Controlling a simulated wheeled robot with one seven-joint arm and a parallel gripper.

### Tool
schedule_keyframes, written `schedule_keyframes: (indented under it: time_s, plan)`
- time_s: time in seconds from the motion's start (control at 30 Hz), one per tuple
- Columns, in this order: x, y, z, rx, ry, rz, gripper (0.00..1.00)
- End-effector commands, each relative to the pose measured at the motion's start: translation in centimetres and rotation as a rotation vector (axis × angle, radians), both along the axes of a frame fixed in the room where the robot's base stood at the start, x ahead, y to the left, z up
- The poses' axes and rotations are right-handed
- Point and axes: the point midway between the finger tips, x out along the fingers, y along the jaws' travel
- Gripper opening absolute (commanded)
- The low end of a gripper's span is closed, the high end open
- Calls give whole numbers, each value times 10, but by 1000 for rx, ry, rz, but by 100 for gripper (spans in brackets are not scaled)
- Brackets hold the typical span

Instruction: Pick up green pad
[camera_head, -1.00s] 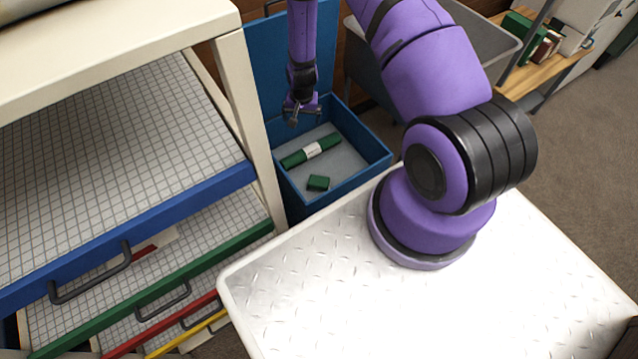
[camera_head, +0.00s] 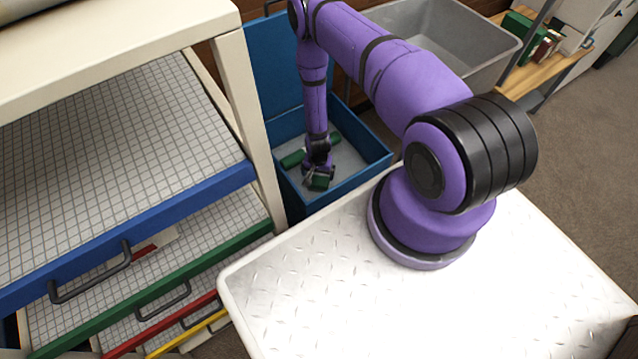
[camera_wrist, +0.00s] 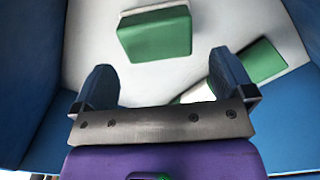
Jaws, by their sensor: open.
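The green pad (camera_head: 320,183) is a small dark green block lying on the pale floor of the blue box (camera_head: 368,173). In the wrist view the green pad (camera_wrist: 155,36) lies just beyond my fingertips, roughly centred between them.
The box walls stand close around. A drawer cabinet (camera_head: 252,120) is at left, a grey bin (camera_head: 478,50) behind.

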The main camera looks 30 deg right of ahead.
Motion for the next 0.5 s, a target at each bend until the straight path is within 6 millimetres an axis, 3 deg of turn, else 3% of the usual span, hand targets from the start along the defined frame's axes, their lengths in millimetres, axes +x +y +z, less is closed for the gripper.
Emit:
schedule_keyframes:
  time_s: [0.27, 0.5]
  plan:
    - [-2, 0, -18, 0, 1, 1, 100]
    - [-5, -1, -50, 0, 0, 2, 100]
